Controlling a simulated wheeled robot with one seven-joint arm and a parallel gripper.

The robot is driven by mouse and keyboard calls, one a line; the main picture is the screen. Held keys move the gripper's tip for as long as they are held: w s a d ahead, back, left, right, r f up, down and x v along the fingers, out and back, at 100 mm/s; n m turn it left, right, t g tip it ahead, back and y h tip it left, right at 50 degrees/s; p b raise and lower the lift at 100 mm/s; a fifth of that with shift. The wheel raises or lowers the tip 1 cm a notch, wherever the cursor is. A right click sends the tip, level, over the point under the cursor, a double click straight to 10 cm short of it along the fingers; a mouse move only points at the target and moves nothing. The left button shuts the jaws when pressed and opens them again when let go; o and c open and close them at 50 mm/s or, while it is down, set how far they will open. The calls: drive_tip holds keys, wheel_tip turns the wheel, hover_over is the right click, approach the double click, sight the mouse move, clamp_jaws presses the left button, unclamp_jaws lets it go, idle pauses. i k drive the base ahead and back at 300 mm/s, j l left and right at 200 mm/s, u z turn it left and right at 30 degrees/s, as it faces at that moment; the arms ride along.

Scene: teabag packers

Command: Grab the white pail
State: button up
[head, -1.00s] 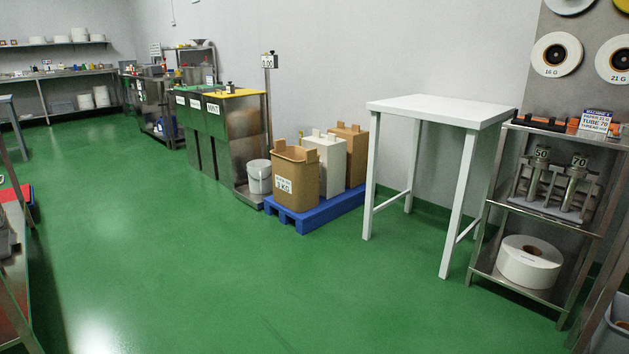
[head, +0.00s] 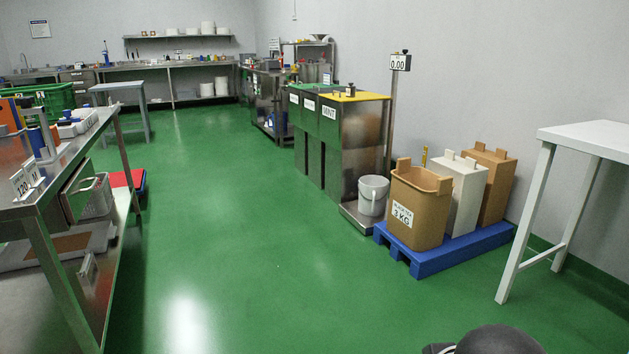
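A white pail (head: 373,195) with a wire handle stands upright on a low metal scale platform (head: 366,224). It is to the right of the steel bin with the yellow lid (head: 357,140) and behind and left of the blue pallet. A dark rounded shape at the bottom edge of the head view looks like part of my own arm. My gripper's fingers do not show.
A white table (head: 590,137) stands at right. A steel workbench (head: 70,215) runs along the left. The green floor between is clear.

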sight(373, 190)
drive_tip(key=i, duration=2.4)
drive_tip(key=i+j+z, duration=0.1)
drive_tip(key=i, duration=0.35)
drive_tip(key=i+j+z, duration=0.15)
drive_tip(key=i, duration=0.3)
drive_tip(key=i+j+z, duration=0.1)
drive_tip(key=i, duration=0.35)
drive_tip(key=i+j+z, duration=0.15)
drive_tip(key=i, duration=0.3)
drive_tip(key=j, duration=0.1)
